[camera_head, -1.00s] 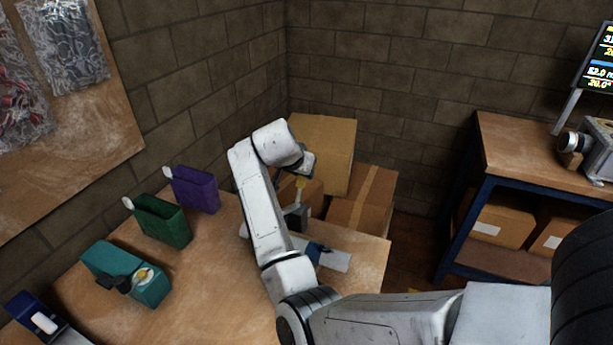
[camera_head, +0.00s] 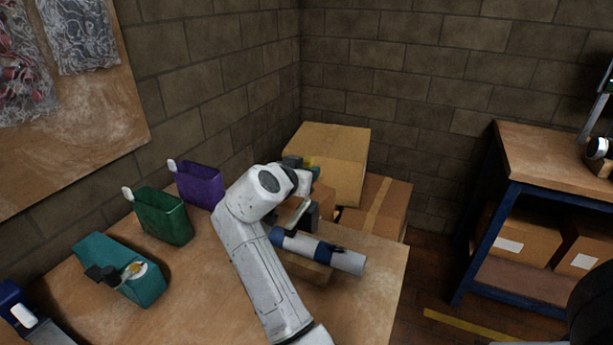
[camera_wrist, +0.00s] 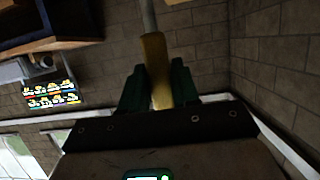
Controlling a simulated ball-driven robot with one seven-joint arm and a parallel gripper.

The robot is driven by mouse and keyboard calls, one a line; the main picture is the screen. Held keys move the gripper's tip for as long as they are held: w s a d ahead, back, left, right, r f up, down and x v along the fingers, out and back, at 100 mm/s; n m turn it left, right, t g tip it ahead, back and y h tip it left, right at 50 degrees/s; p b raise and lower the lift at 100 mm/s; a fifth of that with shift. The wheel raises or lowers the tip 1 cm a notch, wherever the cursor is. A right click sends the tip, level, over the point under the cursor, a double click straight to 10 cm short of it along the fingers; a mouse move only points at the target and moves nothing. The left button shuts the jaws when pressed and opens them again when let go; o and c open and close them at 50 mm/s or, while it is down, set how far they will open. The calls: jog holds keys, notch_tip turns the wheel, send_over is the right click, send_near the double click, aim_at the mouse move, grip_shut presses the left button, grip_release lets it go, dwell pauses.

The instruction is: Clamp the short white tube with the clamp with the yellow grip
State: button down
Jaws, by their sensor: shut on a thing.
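My gripper (camera_wrist: 157,88) is shut on the yellow grip (camera_wrist: 154,65) of the clamp, one dark finger on each side. A thin grey rod runs from the grip out of the wrist view's top. The short white tube (camera_head: 347,262), with blue bands, lies just below and in front of the frame, on a wooden block (camera_head: 315,271). I cannot tell whether the clamp touches or surrounds it.
A teal holder (camera_head: 120,270), a green holder (camera_head: 165,217) and a purple holder (camera_head: 200,185) stand along the bench's left side. Cardboard boxes (camera_head: 335,160) stand behind the bench. A blue-framed table (camera_head: 530,175) is at right, with floor between.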

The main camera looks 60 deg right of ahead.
jog(key=shift+a+r, duration=0.1)
jog(key=c, duration=0.9)
grip_release()
jog(key=b+v, duration=0.1)
jog(key=v, duration=0.9)
jog(key=shift+a+r, duration=0.1)
jog(key=shift+a, duration=0.3)
